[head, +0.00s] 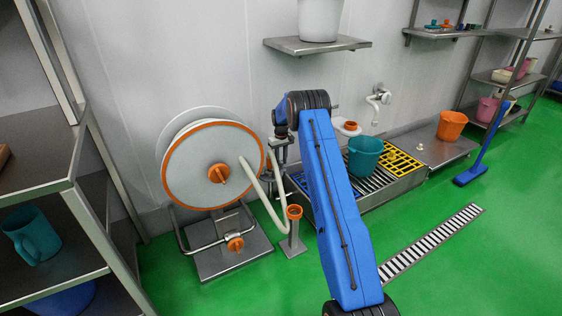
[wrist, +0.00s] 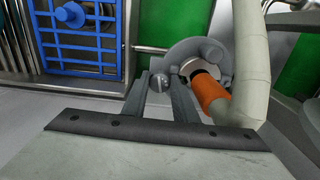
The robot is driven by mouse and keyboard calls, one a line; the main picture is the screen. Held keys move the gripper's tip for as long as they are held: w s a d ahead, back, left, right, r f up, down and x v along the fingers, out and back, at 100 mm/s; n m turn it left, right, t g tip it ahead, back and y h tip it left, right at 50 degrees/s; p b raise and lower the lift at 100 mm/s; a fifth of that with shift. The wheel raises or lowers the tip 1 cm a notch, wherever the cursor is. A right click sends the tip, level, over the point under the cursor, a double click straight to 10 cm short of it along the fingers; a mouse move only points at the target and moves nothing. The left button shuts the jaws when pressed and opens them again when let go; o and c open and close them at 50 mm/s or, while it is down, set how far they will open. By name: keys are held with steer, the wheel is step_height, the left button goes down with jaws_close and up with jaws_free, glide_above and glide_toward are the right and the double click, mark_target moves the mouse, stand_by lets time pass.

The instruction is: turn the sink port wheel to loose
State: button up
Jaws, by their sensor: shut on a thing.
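The sink port wheel (wrist: 160,83) appears as a small grey knob between my fingertips in the wrist view. It sits beside a grey clamp-like ring (wrist: 190,50) around the orange end (wrist: 210,93) of a pale hose (wrist: 250,65). My gripper (wrist: 162,80) is shut on the wheel, one finger on each side. The fingers hide the wheel's sides. In the head view, my gripper (head: 279,150) points down beside the hose, left of the low sink grating. The wheel cannot be made out there.
A hose reel (head: 190,165) with an orange rim stands to the left. An orange-topped post (head: 294,230) stands in front. A teal bucket (head: 364,160) stands on the grating, near a yellow grid (head: 400,162). A blue grid (wrist: 85,38) lies close left of my fingers. Green floor is free in front.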

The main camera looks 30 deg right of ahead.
mark_target(281, 162)
steer(key=shift+n, duration=1.6)
steer(key=o, duration=1)
steer(key=shift+o, duration=0.2)
steer(key=shift+r, duration=0.15)
step_height(281, 162, up, 17)
steer(key=shift+r, duration=0.1)
